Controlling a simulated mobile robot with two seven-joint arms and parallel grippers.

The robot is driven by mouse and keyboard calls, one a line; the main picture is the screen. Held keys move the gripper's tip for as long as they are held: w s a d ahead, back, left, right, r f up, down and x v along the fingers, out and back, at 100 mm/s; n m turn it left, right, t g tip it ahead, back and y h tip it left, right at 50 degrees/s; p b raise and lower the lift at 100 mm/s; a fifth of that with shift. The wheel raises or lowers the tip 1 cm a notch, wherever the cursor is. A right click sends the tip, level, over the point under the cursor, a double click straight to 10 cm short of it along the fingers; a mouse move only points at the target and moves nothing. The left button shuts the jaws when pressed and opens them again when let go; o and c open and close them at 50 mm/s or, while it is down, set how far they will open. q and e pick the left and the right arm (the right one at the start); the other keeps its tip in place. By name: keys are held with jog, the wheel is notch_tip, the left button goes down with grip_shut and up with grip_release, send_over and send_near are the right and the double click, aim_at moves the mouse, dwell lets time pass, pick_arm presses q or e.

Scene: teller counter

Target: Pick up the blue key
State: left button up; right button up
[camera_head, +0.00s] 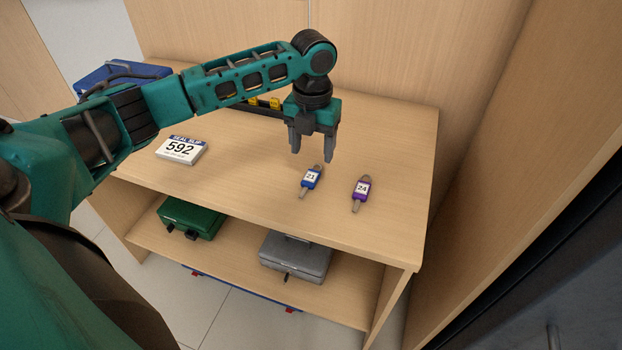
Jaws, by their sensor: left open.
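The blue key (311,179), with a white label reading 21, lies flat on the wooden counter. A purple key (361,190) with a label reading 24 lies to its right, apart from it. My left gripper (312,155) points down with its fingers apart and nothing between them. It is just above and behind the blue key in the picture. My right gripper is not in view.
A seal slip block (180,150) marked 592 sits left on the counter (240,170). A blue case (120,75) stands at the back left. Yellow items show behind my arm. Green (190,217) and grey (296,256) boxes sit on the lower shelf. A wooden wall (500,150) rises at right.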

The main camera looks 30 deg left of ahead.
aim_at(309, 179)
pick_arm(q)
jog(key=f, duration=0.5)
jog(key=f+b, duration=0.1)
jog(key=f, duration=0.2)
jog(key=shift+s+a+f, duration=0.1)
jog(key=shift+a+f, duration=0.15)
jog(key=shift+a, duration=0.05)
grip_shut()
jog(key=shift+r, duration=0.1)
